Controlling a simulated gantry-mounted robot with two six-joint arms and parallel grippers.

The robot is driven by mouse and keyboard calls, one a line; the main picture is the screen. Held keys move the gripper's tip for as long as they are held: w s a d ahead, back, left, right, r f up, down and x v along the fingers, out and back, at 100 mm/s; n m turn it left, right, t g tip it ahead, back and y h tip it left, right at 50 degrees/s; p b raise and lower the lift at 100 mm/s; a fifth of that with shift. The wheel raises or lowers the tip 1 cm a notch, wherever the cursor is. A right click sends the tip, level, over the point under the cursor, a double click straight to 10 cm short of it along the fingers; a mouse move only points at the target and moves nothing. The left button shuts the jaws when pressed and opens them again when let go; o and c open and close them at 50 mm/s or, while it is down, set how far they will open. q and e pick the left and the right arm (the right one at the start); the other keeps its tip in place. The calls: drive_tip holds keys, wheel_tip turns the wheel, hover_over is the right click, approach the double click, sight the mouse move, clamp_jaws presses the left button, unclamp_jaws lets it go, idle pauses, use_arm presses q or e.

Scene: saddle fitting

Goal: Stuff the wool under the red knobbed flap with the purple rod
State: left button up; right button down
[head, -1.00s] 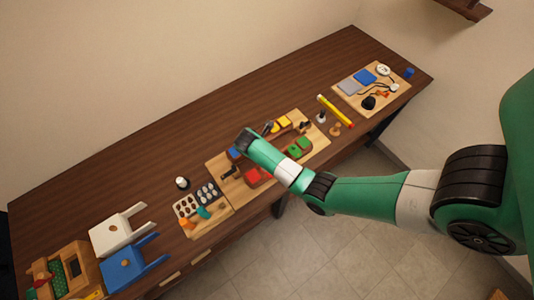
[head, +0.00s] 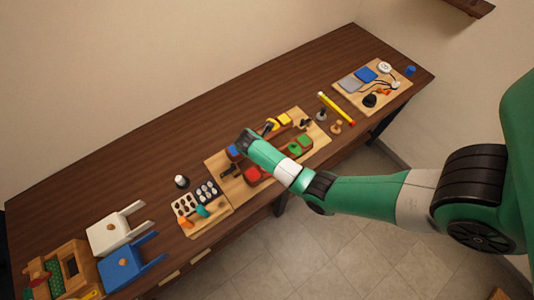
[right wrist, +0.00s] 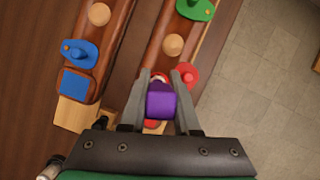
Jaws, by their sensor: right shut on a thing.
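My right gripper (right wrist: 157,95) is shut on the purple rod (right wrist: 160,105), seen end-on between its fingers in the right wrist view. Just beyond the rod is the red knobbed flap (right wrist: 187,76), its round knob showing beside the right finger. More red shows behind and below the rod, with a small pale patch at its top edge. I cannot tell whether that patch is wool, or whether the rod touches the flap. In the head view red pieces (head: 253,175) show on the board beside my right arm, whose gripper is hidden there. My left gripper is not in view.
A green knobbed flap (right wrist: 195,9) is farther along the right one. In the head view, an egg-cup-like tray (head: 198,205) stands left of the board. The table's back is clear.

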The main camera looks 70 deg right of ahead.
drive_tip(key=shift+f+b, duration=0.45)
drive_tip(key=shift+f, duration=0.25)
drive_tip(key=shift+f, duration=0.1)
idle(0.8)
wheel_tip(320, 180, up, 6)
drive_tip(key=p, duration=0.6)
drive_tip(key=shift+f, duration=0.1)
drive_tip(key=shift+r+p, duration=0.65)
drive_tip(key=shift+r, duration=0.55)
